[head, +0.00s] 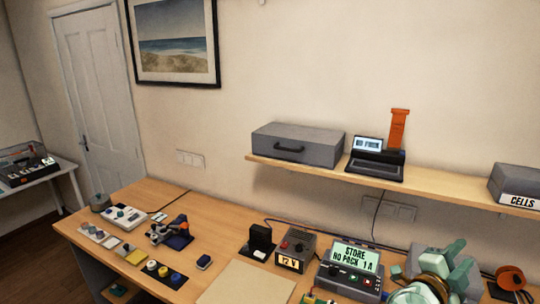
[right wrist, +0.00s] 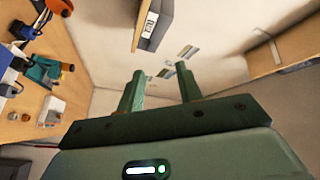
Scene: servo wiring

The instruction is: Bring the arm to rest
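My right gripper (head: 447,268) is at the lower right of the head view, in front of the bench's right part and below the shelf. Its pale green fingers show in part there. In the right wrist view the right gripper (right wrist: 160,82) has its two green fingers standing apart with nothing between them. Beyond them is plain wall with some small plates. My left gripper and arm are not in the head view.
The wooden bench (head: 225,233) holds a store charger (head: 350,270), a 12 V supply (head: 295,250), and small parts on the left. Above it the shelf (head: 440,182) carries a grey case (head: 297,145), a device with an orange piece (head: 398,130) and a CELLS box (head: 515,187).

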